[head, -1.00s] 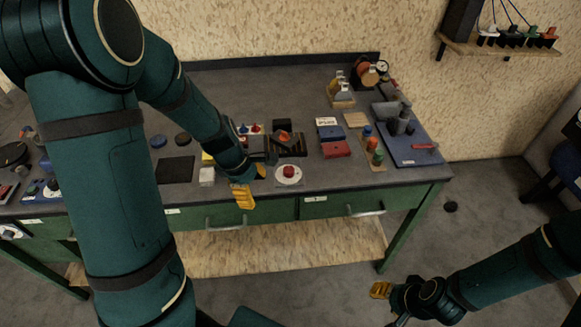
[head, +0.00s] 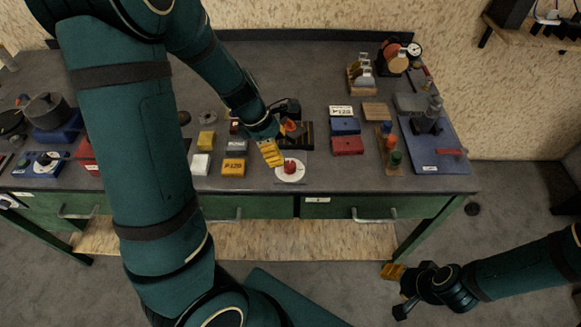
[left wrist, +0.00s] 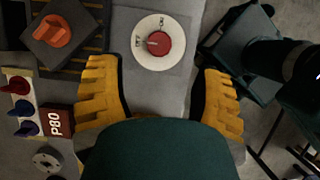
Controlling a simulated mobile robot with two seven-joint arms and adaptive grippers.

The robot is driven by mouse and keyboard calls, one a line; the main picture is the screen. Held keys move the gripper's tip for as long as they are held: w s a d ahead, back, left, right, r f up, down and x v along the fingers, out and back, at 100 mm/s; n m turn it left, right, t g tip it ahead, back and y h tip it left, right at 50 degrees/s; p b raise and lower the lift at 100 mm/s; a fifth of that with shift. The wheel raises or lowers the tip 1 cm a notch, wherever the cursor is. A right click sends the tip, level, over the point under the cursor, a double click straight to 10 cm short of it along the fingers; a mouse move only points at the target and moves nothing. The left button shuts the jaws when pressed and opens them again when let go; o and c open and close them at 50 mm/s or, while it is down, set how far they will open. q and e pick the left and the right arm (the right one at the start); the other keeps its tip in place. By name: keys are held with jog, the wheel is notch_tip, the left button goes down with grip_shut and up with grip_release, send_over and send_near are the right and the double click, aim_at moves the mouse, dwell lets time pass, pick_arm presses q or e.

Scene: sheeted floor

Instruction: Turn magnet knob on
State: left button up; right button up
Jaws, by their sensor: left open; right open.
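A red knob (head: 290,166) sits on a round white dial (head: 290,177) near the table's front edge. In the left wrist view the red knob (left wrist: 158,43) shows between the words OFF at its left and ON above it. A light mark on the knob faces left, toward OFF. My left gripper (head: 271,153) is open and empty, just left of the knob in the head view. In the left wrist view its yellow fingers (left wrist: 160,75) are spread, with the knob ahead between them and apart from both. My right gripper (head: 393,271) is open and empty, low in front of the table.
An orange knob (left wrist: 52,31) on a dark block stands behind and left of the dial. A yellow P120 block (head: 234,167), a white block (head: 201,164) and a red box (head: 347,145) stand nearby. Bare tabletop lies right of the dial.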

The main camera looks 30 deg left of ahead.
aim_at(290, 164)
pick_arm(q)
jog(key=b+x, duration=0.2)
jog(key=x, duration=0.4)
jog(key=shift+f, duration=0.25)
jog(key=shift+w+d+f+b, duration=0.25)
jog(key=shift+d+f+b, duration=0.05)
jog(key=shift+f+b, duration=0.3)
grip_shut()
